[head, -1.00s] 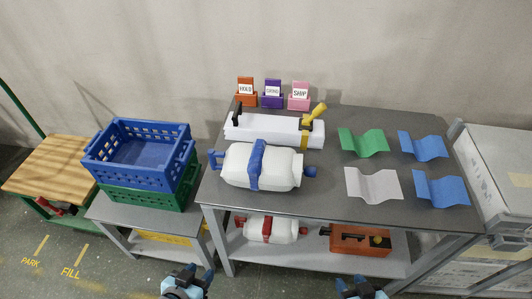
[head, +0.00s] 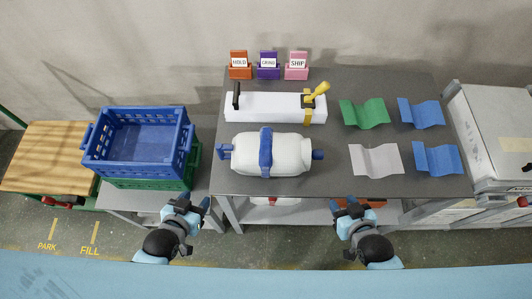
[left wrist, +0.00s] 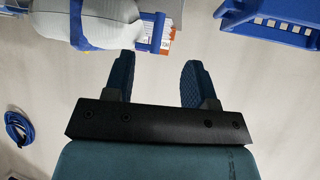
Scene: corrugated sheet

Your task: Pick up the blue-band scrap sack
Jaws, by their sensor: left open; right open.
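The blue-band scrap sack (head: 290,155) is a white sack lying on its side near the front left of the grey table, with a blue band around its middle and blue ends. It also shows at the top left of the left wrist view (left wrist: 105,20). My left gripper (head: 190,207) is open and empty, in front of the table and to the left of the sack. Its two fingers show apart in the left wrist view (left wrist: 157,75). My right gripper (head: 355,207) is open in front of the table edge, to the right of the sack. Neither touches the sack.
A white block with a yellow-handled clamp (head: 270,106) lies behind the sack. Wavy sheets, green (head: 364,113), grey (head: 375,159) and blue (head: 437,158), lie to the right. A blue crate (head: 140,115) sits on a green crate (head: 150,184) at left. Card holders (head: 268,72) stand behind.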

